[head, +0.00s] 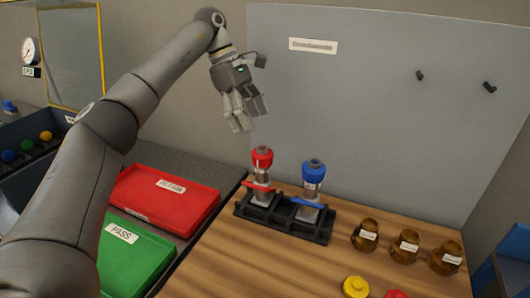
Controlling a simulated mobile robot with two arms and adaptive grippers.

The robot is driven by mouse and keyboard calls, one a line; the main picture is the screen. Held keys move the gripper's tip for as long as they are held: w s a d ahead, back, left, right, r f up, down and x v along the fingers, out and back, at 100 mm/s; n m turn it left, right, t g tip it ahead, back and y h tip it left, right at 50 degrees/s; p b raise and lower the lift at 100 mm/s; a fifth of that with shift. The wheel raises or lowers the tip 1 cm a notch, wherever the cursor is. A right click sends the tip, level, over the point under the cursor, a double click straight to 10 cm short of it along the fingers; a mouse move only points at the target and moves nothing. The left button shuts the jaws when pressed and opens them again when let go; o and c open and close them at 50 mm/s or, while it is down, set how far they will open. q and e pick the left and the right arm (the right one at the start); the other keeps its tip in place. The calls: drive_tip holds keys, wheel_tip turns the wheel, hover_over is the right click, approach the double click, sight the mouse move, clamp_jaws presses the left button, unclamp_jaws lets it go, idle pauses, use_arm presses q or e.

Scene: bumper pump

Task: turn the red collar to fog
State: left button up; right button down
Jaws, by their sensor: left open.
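The pump with the red collar (263,155) stands upright in the left slot of a black rack (284,222) on the wooden bench. A red lever-like piece sticks out at its lower left. Its setting marks are too small to read. A second pump with a blue collar (313,171) stands in the right slot. My left gripper (247,124) hangs above and slightly left of the red collar, fingers down. It is open and empty, apart from the pump. My right gripper is out of view.
Several amber jars (404,246) stand right of the rack. A yellow cap (356,287) lies at the front edge of view. A red tray (168,197) and a green tray (130,254) lie to the left. A grey panel (385,110) rises behind.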

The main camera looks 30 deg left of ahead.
sight(260, 147)
use_arm(q)
drive_tip(key=x, duration=0.3)
drive_tip(key=p+x, duration=0.1)
drive_tip(key=x, duration=0.6)
drive_tip(key=shift+s+a+f, duration=0.2)
drive_tip(key=shift+s, duration=0.05)
drive_tip(key=c, duration=1)
drive_tip(key=shift+c, duration=0.2)
